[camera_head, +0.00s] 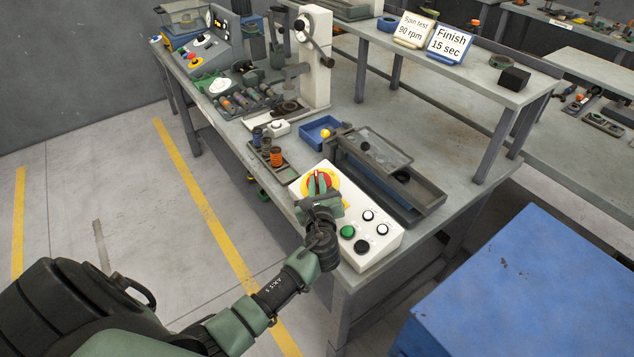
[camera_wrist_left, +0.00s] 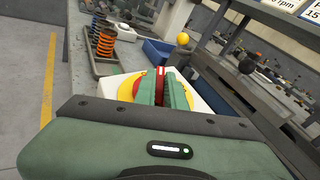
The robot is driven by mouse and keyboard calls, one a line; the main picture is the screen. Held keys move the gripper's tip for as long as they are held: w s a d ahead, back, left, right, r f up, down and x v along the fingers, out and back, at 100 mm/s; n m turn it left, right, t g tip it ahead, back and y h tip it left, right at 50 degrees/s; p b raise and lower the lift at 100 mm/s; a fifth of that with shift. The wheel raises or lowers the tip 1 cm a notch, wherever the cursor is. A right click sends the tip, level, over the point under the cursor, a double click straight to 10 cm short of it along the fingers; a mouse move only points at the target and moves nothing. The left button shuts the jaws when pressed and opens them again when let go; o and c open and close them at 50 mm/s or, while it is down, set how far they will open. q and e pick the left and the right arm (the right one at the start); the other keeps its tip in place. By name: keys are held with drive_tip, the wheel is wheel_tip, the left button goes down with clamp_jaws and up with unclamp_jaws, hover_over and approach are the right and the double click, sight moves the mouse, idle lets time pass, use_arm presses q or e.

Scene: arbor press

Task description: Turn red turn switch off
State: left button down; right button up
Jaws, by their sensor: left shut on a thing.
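The red turn switch (camera_head: 319,180) sits on a yellow round plate at the far end of a white control box (camera_head: 376,252). My left gripper (camera_head: 318,195) is at the switch and shut on its red handle. In the left wrist view, the green fingers (camera_wrist_left: 164,92) close on the red handle (camera_wrist_left: 163,72), with the yellow plate (camera_wrist_left: 126,88) around it. The fingers and the gripper body hide part of the switch. My right gripper is in neither view.
The box also has a green button (camera_head: 348,232), a black button (camera_head: 361,246) and white buttons. A dark tray (camera_head: 425,200) stands right beside it. A spring rack (camera_head: 268,155) and a blue bin (camera_head: 318,132) lie beyond. A blue cabinet (camera_head: 530,290) stands at lower right.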

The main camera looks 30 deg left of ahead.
use_arm(q)
drive_tip(key=c, duration=1.5)
unclamp_jaws()
